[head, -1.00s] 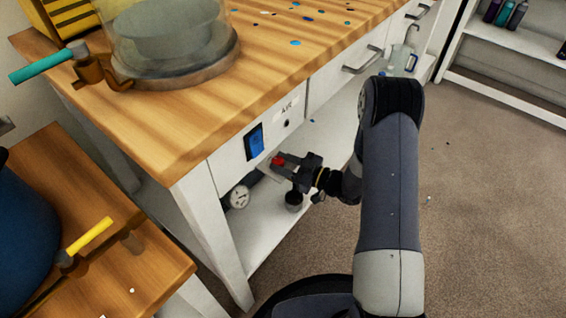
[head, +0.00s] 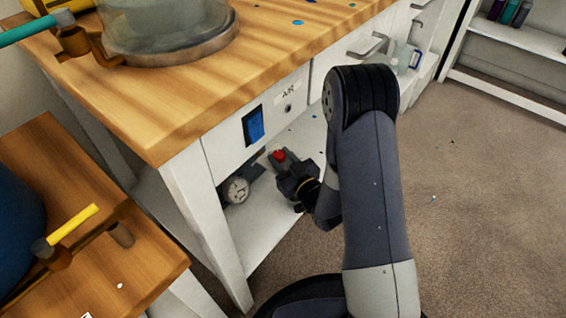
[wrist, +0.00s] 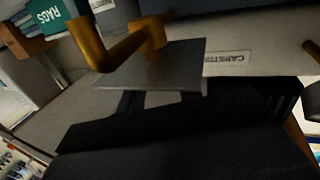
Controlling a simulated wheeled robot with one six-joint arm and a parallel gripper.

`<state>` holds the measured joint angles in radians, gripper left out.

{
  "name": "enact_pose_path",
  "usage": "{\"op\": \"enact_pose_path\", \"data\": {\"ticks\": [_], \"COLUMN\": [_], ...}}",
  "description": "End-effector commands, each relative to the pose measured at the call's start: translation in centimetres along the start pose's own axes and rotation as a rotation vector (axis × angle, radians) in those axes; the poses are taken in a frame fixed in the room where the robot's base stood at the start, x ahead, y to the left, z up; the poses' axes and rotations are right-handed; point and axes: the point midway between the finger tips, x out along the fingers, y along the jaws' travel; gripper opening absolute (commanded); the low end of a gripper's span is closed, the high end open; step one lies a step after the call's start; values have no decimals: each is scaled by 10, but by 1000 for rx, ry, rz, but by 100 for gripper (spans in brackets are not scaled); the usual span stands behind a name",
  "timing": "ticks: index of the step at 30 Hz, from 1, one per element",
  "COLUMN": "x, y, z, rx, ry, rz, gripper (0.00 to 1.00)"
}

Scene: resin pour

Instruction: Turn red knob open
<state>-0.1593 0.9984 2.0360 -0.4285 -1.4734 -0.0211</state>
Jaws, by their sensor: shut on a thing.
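The red knob (head: 279,155) is small and sits under the workbench, just below the front panel labelled AIR. My gripper (head: 277,160) reaches in under the panel from the lower right. Its jaws are shut on the red knob, and only part of the knob shows between the dark fingers. In the wrist view the dark gripper body fills the lower half, and I cannot make out the knob there.
The bench panel (head: 228,148) with a blue switch (head: 254,125) hangs just above my gripper. A round gauge (head: 237,190) is to its left, and a white bench leg (head: 205,230) stands further left. Carpeted floor (head: 470,210) is free at right.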

Motion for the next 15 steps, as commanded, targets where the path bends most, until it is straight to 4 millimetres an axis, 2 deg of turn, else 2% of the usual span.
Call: {"op": "enact_pose_path", "data": {"ticks": [2,15], "x": [0,2], "y": [-5,-9], "z": [4,1], "rx": [0,0], "ry": [-3,-25], "rz": [54,364], "gripper": [10,10]}}
